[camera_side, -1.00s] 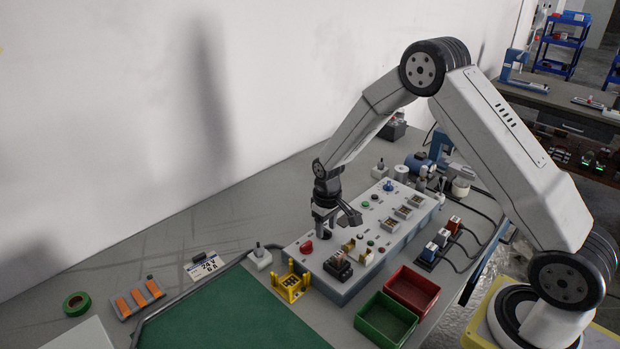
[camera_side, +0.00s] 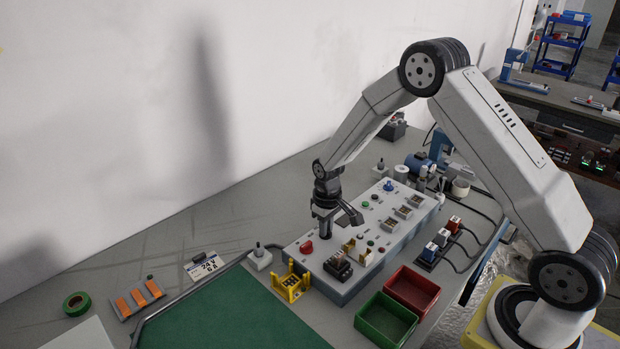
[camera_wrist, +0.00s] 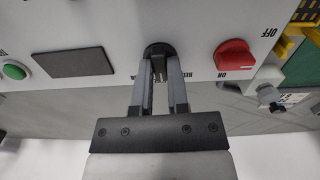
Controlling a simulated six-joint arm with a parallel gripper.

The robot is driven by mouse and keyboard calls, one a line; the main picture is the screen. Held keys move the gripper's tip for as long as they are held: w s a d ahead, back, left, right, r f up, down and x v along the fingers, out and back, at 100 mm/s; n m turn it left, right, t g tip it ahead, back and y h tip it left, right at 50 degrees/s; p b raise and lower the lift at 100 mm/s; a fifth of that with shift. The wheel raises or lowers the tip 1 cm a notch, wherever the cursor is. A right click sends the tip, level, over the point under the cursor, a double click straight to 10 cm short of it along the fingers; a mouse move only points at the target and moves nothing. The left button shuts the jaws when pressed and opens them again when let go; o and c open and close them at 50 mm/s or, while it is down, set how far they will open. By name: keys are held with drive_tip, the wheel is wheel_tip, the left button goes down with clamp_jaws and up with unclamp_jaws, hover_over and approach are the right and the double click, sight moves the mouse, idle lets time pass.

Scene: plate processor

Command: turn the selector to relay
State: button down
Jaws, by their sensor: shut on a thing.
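The selector (camera_wrist: 159,50) is a black round knob on the light grey panel (camera_wrist: 110,20). In the wrist view my gripper (camera_wrist: 160,62) has its two grey fingers closed on the knob's handle, and the fingers hide part of it. A label that seems to begin with "REL" is partly visible just right of the fingers; lettering to their left is mostly hidden. The knob's exact pointing direction is hard to tell. In the side view my gripper (camera_side: 325,236) reaches down to the panel and hides the selector.
A red knob (camera_wrist: 234,58) marked ON and OFF sits close to the right of the fingers in the wrist view. A green button (camera_wrist: 14,71) and a dark rectangle (camera_wrist: 74,63) are to the left. Red (camera_side: 434,289) and green (camera_side: 412,339) bins stand before the panel.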

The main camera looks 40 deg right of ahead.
drive_tip(key=n, duration=0.4)
drive_tip(key=shift+n, duration=1.7)
drive_tip(key=c, duration=0.6)
unclamp_jaws()
drive_tip(key=shift+r, duration=0.1)
drive_tip(key=shift+r, duration=3.85)
drive_tip(key=shift+s, duration=0.1)
